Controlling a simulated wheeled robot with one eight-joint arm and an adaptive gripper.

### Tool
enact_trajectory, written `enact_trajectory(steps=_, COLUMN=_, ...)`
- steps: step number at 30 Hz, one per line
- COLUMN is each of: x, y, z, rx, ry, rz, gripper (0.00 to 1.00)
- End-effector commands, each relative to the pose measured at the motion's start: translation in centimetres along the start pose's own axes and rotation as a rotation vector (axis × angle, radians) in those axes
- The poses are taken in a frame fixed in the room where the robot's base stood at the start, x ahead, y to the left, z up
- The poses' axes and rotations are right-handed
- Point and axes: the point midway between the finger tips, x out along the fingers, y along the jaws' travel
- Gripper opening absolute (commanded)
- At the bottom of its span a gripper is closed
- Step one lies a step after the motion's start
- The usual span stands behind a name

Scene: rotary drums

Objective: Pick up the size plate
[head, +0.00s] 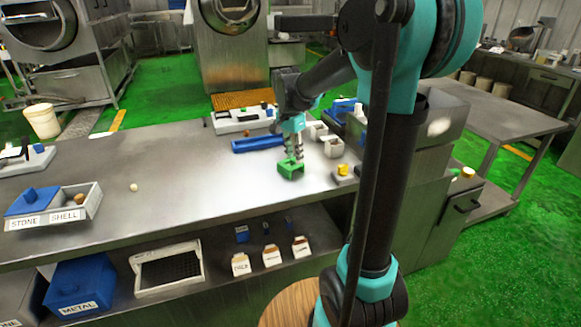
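My gripper (293,155) points straight down over the middle of the steel table. Its fingertips are at a small green block-like piece (290,174), touching or just above it. The fingers are too small to tell whether they are shut on it. No piece carries a readable size label, so I cannot tell for sure which thing is the size plate. A long blue tray (258,143) lies just behind and left of the gripper. Small pale bins (333,147) stand to its right.
A grey block with a yellow piece (343,170) sits right of the gripper. The STONE and SHELL boxes (52,205) stand at the table's left end. A white tray (243,119) lies at the back. The table's (190,170) left middle is mostly clear.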

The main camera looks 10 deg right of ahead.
Motion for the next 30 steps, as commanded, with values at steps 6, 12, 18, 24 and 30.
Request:
enact_trajectory(steps=6, x=1.5, y=-0.1, z=-0.1, rx=0.0, ry=0.0, rz=0.0, gripper=0.28)
enact_trajectory(steps=12, x=4.4, y=-0.3, z=-0.4, rx=0.0, ry=0.0, rz=0.0, gripper=0.28)
enact_trajectory(steps=18, x=5.8, y=-0.3, z=-0.4, rx=0.0, ry=0.0, rz=0.0, gripper=0.28)
enact_trajectory(steps=24, x=5.9, y=-0.3, z=-0.3, rx=-0.001, ry=0.0, rz=0.0, gripper=0.28)
enact_trajectory(steps=30, x=5.9, y=-0.3, z=-0.3, rx=-0.001, ry=0.0, rz=0.0, gripper=0.05)
